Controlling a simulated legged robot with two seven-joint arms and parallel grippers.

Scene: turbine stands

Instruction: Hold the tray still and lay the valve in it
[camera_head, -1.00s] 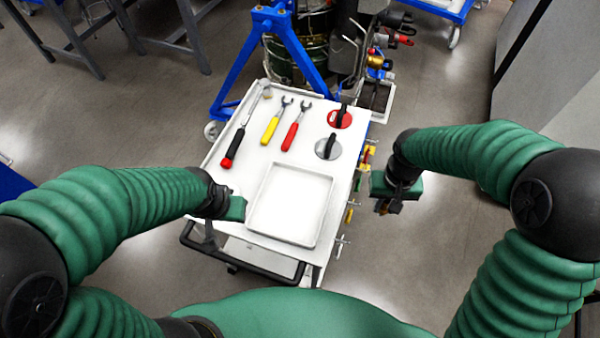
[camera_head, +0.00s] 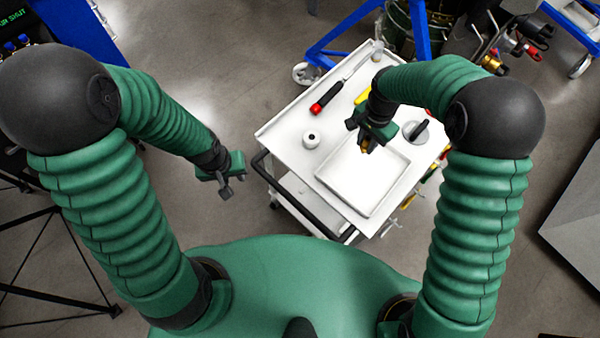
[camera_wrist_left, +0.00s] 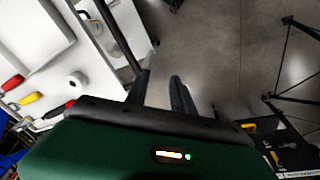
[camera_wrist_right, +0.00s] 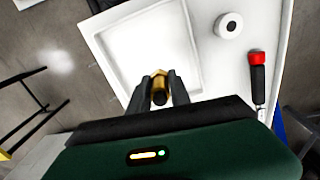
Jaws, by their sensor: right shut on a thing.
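The brass valve (camera_wrist_right: 159,84) is between the fingers of my right gripper (camera_wrist_right: 160,82), which is shut on it. In the head view my right gripper (camera_head: 368,142) holds the valve (camera_head: 365,149) over the far side of the shallow white square tray (camera_head: 345,198). I cannot tell whether the valve touches the tray. The tray lies on the white cart top and also shows in the right wrist view (camera_wrist_right: 110,42). My left gripper (camera_head: 225,186) is off the cart's left side, clear of the tray. Its fingers (camera_wrist_left: 160,80) are apart and empty.
A white round piece with a dark hole (camera_head: 310,139) stands on the cart left of the tray. A red-handled tool (camera_head: 326,98) and a grey disc with a black handle (camera_head: 416,131) lie beyond. The cart's black handle (camera_head: 295,203) runs along the near left edge.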

